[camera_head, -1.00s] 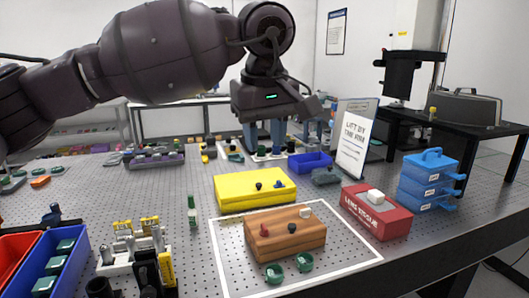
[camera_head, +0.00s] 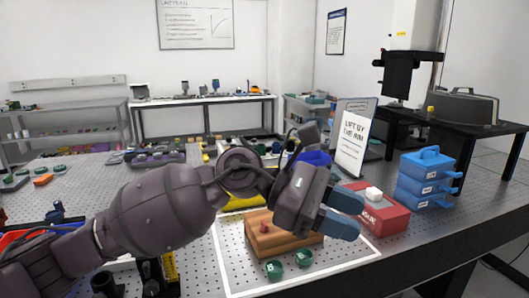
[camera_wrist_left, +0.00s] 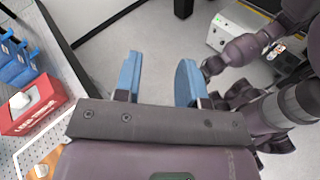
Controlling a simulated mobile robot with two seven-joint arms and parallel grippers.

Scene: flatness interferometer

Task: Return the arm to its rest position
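My left arm comes in from the left in the head view and reaches across the optical table (camera_head: 205,268). My left gripper (camera_head: 345,212) has blue fingers that point to the right, in front of the red lens tissue box (camera_head: 385,215). In the left wrist view the two blue fingers of my left gripper (camera_wrist_left: 160,80) stand well apart with only floor between them, so it is open and empty. The gripper and arm hide part of the wooden block (camera_head: 285,240) and most of the yellow block (camera_head: 238,202). My right gripper does not clearly show.
Blue stacked drawers (camera_head: 425,178) stand at the right of the table, and also show in the left wrist view (camera_wrist_left: 15,62). A sign (camera_head: 352,140) stands behind the red box. Open floor lies past the table's edge.

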